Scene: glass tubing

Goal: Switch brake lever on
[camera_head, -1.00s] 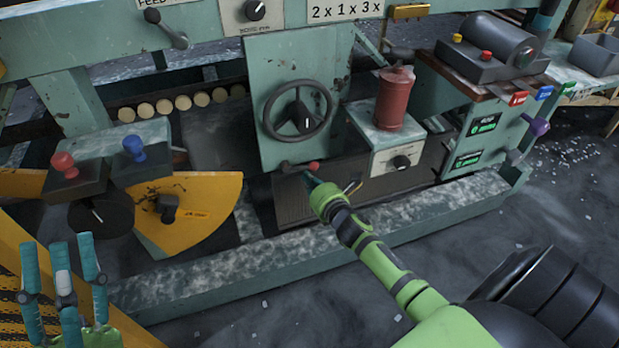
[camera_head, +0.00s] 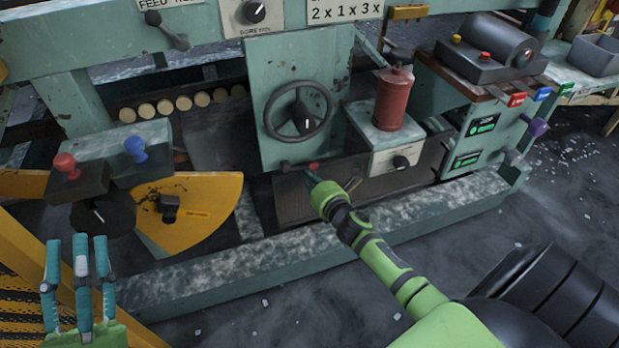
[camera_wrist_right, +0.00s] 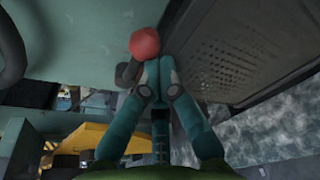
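A lever with a red knob (camera_head: 313,166) sticks out low on the green machine panel, just under the handwheel (camera_head: 298,112). No label marks it as the brake lever. The red knob fills the upper middle of the right wrist view (camera_wrist_right: 146,43), with its dark stem beside it. My right gripper (camera_head: 312,181) reaches it from the front; in the wrist view its fingers (camera_wrist_right: 157,72) come together right beside the knob and stem, apparently touching. I cannot tell whether the stem is between them. My left gripper (camera_head: 79,248) is open and empty at the lower left, fingers pointing up.
A red canister (camera_head: 394,98) stands right of the handwheel. Levers with a red knob (camera_head: 65,164) and a blue knob (camera_head: 134,148) stand above a yellow quadrant plate (camera_head: 205,205) at the left. A long green base beam (camera_head: 330,243) runs along the machine's front.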

